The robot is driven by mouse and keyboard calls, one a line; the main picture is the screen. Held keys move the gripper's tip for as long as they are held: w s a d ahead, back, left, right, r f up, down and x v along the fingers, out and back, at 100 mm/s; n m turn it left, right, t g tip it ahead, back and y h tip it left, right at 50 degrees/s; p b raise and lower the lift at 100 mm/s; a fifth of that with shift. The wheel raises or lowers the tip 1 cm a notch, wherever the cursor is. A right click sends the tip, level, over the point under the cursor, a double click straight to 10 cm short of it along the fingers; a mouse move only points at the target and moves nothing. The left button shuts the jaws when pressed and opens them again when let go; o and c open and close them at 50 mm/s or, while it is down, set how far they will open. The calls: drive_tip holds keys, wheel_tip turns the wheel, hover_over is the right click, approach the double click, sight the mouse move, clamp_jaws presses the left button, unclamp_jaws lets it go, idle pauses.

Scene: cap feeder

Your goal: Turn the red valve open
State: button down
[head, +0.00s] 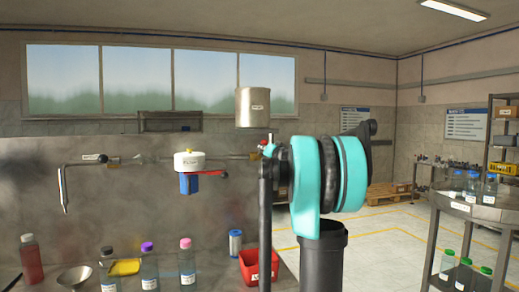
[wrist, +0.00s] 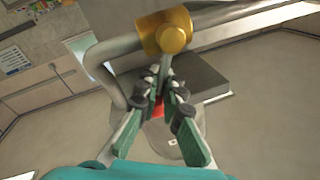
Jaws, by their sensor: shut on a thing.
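In the wrist view, the valve's brass body (wrist: 165,32) sits on a metal pipe. A thin grey lever runs down from it to a red part (wrist: 158,108). My gripper (wrist: 162,82) has its green-backed fingers closed around this lever, just below the brass body. The fingers cover much of the lever and the red part, so the handle's exact angle is hard to read. In the head view, my teal and black arm hides most of the gripper and the valve; only a small red bit (head: 264,143) shows at the arm's left edge.
A steel canister (head: 252,107) is above the pipe. A white-topped blue filter (head: 188,183) with a red lever (head: 211,173) hangs left of my arm. Below are several bottles, a red bin (head: 258,266) and a yellow sponge-like block (head: 125,267). A bottle cart (head: 470,208) stands right.

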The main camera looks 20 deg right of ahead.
drive_tip(key=shift+d+m, duration=0.5)
drive_tip(key=shift+m, duration=0.6)
drive_tip(key=c, duration=1.6)
unclamp_jaws()
drive_tip(key=shift+d+f, duration=0.1)
drive_tip(key=shift+c, duration=0.2)
drive_tip(key=shift+s, duration=0.15)
drive_tip(key=s+d+f, duration=0.1)
drive_tip(key=s, duration=1)
drive_tip(key=shift+s+d+f, duration=0.25)
drive_tip(key=shift+d, duration=0.1)
